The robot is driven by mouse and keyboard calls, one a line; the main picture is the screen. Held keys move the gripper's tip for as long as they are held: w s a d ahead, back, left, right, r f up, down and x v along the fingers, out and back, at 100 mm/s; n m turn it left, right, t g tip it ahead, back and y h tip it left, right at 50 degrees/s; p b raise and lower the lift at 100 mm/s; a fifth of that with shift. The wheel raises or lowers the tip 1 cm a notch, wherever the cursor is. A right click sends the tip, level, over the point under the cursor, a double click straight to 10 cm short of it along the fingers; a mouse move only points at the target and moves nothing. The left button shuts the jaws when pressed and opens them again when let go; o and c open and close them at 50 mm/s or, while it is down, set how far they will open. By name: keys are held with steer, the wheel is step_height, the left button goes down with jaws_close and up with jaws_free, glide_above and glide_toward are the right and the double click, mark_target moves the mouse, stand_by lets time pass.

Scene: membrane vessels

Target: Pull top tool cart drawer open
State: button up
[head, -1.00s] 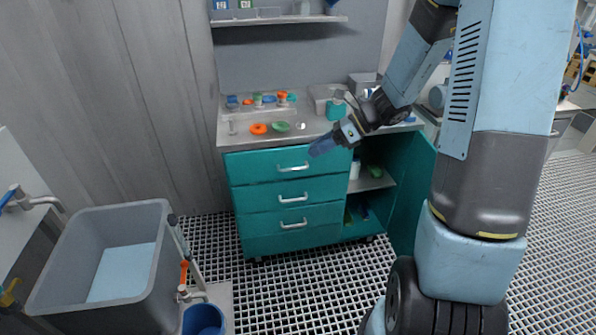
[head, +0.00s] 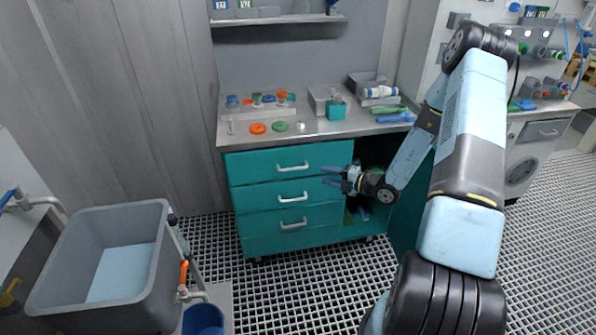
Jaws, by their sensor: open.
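The teal tool cart (head: 238,238) stands against the back wall with three drawers on its left side. The top drawer (head: 253,165) looks shut and has a pale bar handle (head: 293,168). The middle and bottom drawers, with like handles, also look shut. My gripper (head: 328,177) is open and empty, with blue fingers pointing left. It is in front of the cart's right part, to the right of the top handle and slightly lower, apart from it. My gripper and arm hide part of the open compartment on the right.
The cart's open door (head: 408,205) is partly behind my arm. Jars, orange and green rings, a teal box (head: 336,110) and trays stand on the cart top. A grey basin (head: 140,280) stands at left. The grated floor before the drawers is clear.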

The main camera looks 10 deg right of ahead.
steer(key=w+a+f+m, duration=0.1)
steer(key=w+a+f, duration=0.2)
steer(key=w+a, duration=0.6)
steer(key=shift+a+f+t+h, duration=0.25)
steer(key=shift+a+t+h, duration=0.05)
steer(key=shift+a+t, duration=0.1)
steer(key=shift+w, duration=0.1)
steer(key=shift+c, duration=0.3)
jaws_close()
stand_by(0.3)
